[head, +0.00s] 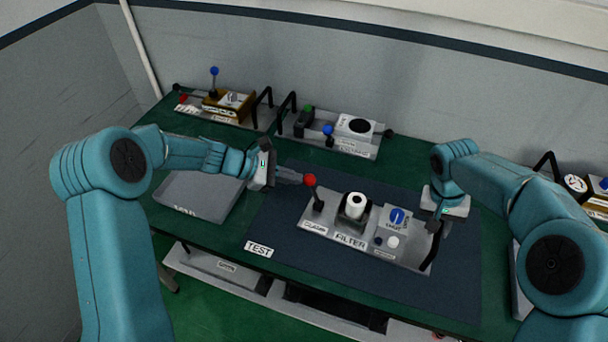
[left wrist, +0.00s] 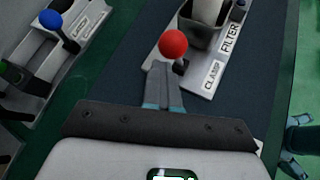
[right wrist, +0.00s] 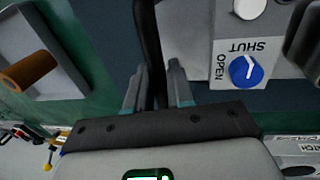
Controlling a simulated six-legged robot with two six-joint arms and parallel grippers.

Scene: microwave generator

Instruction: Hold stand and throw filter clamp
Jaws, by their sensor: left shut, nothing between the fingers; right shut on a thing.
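The grey filter stand (head: 402,258) sits on the dark mat. At its left end is the clamp lever with a red ball knob (head: 310,180), standing up beside the CLAMP label. A white cylindrical filter (head: 355,203) stands in a dark holder behind the FILTER label. My left gripper (head: 299,179) is shut and empty, its fingertips close beside the red knob (left wrist: 173,43); whether they touch is unclear. My right gripper (right wrist: 158,75) is shut on the stand's black handle (right wrist: 148,35) at the right end, also seen in the head view (head: 434,250).
The stand also carries a blue dial (head: 397,216) and a white button (head: 392,242). A grey tray (head: 200,195) lies at left. Two more stands (head: 225,108) (head: 345,140) with levers and handles are at the back. The mat in front is clear.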

